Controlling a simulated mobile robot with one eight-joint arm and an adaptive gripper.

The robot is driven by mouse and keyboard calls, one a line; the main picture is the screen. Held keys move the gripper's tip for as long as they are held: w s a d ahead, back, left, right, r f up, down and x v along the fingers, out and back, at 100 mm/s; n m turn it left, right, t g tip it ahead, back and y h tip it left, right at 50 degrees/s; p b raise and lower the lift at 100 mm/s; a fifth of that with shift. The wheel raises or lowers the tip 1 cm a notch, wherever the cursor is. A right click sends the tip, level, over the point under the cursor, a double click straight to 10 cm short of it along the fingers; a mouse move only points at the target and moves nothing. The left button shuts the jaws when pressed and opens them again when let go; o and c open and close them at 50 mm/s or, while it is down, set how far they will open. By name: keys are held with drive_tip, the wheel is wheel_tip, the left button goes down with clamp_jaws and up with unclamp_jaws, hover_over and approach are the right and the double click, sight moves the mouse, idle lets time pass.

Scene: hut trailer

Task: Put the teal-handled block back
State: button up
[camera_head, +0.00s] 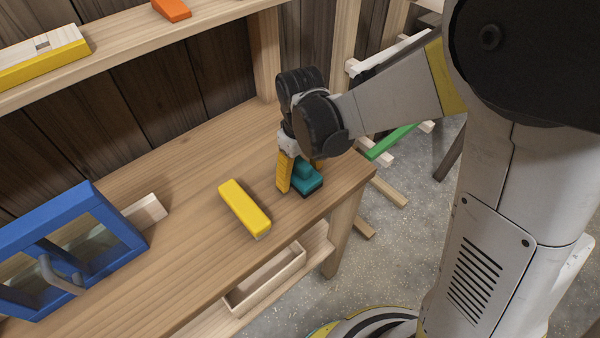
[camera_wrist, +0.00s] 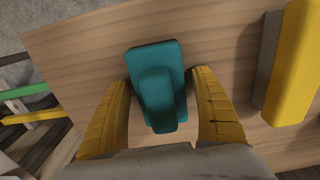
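The teal-handled block (camera_head: 310,183) rests on the wooden workbench (camera_head: 185,215) near its right end. In the wrist view the teal-handled block (camera_wrist: 156,60) has a wide teal body with a smaller raised teal handle. My gripper (camera_head: 299,178) points down at the block from above. In the wrist view the yellow fingers of my gripper (camera_wrist: 161,82) are spread on either side of the block, with a gap showing beside the handle. In the head view a finger hides part of the block.
A yellow block (camera_head: 243,207) lies left of my gripper on the bench. A blue frame (camera_head: 90,205) stands at the bench's left, beside a pale wood piece (camera_head: 150,211). A shelf above holds a yellow-edged tool (camera_head: 45,62) and an orange item (camera_head: 171,9). An open wooden tray (camera_head: 265,280) sits below.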

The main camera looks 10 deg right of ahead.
sight(300, 161)
wheel_tip(300, 161, up, 12)
drive_tip(key=p, duration=0.5)
drive_tip(key=s+d+r+m+t, duration=0.6)
drive_tip(key=s+d, duration=0.4)
drive_tip(key=d, duration=0.3)
drive_tip(key=shift+s+d+r+m+t, duration=0.2)
drive_tip(key=shift+s+r+m+t, duration=0.2)
drive_tip(key=shift+r+t, duration=0.35)
